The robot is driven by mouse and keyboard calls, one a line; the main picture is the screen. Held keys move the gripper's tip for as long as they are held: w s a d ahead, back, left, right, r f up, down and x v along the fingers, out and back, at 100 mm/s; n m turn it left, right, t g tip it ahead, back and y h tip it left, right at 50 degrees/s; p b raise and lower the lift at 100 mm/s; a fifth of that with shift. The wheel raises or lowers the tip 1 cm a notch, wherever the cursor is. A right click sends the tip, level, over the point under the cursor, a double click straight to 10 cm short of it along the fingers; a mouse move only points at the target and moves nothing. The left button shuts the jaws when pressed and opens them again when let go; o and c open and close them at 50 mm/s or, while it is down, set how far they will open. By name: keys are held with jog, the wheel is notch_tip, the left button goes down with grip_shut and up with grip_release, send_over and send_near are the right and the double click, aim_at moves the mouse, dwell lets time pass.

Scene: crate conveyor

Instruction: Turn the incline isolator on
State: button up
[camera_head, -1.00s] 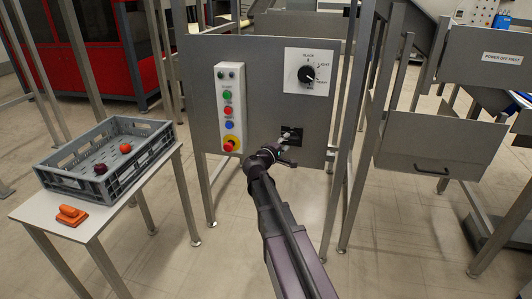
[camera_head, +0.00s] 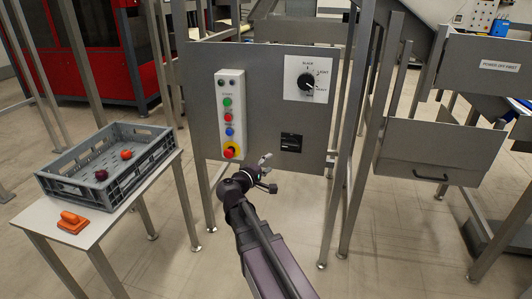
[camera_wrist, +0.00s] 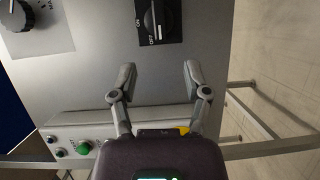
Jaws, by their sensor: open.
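The incline isolator (camera_head: 291,142) is a black rotary switch low on the right of the grey panel. In the wrist view the isolator (camera_wrist: 158,20) is at the top, partly cut off, with ON and OFF printed beside its handle. A white mark on the handle's lower end lies by the OFF label. My gripper (camera_head: 267,173) is open and empty, below and left of the isolator in the head view. In the wrist view my gripper (camera_wrist: 157,74) has its fingers spread, with the isolator beyond the gap and not touched.
A selector dial (camera_head: 308,81) sits above the isolator. A button station (camera_head: 231,115) with a red emergency stop (camera_head: 229,152) is at left on the panel (camera_head: 262,75). A grey crate (camera_head: 77,187) with two round fruits and an orange tool (camera_head: 72,222) are on the left table.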

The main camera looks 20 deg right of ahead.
jog(key=s+a+r+m+g+y+p, duration=0.2)
jog(key=s+r+m+g+y+p, duration=0.1)
jog(key=p, duration=1.1)
jog(key=s+a+r+m+g+y+p, duration=0.2)
jog(key=s+r+g+y+p, duration=0.3)
jog(key=s+r+p, duration=0.5)
jog(key=shift+s+a+m+y+p, duration=0.6)
jog(key=shift+y+p, duration=0.7)
jog(key=shift+p, duration=1.1)
jog(key=shift+w+a, duration=0.1)
jog(key=shift+w, duration=0.05)
jog(key=shift+f, duration=0.1)
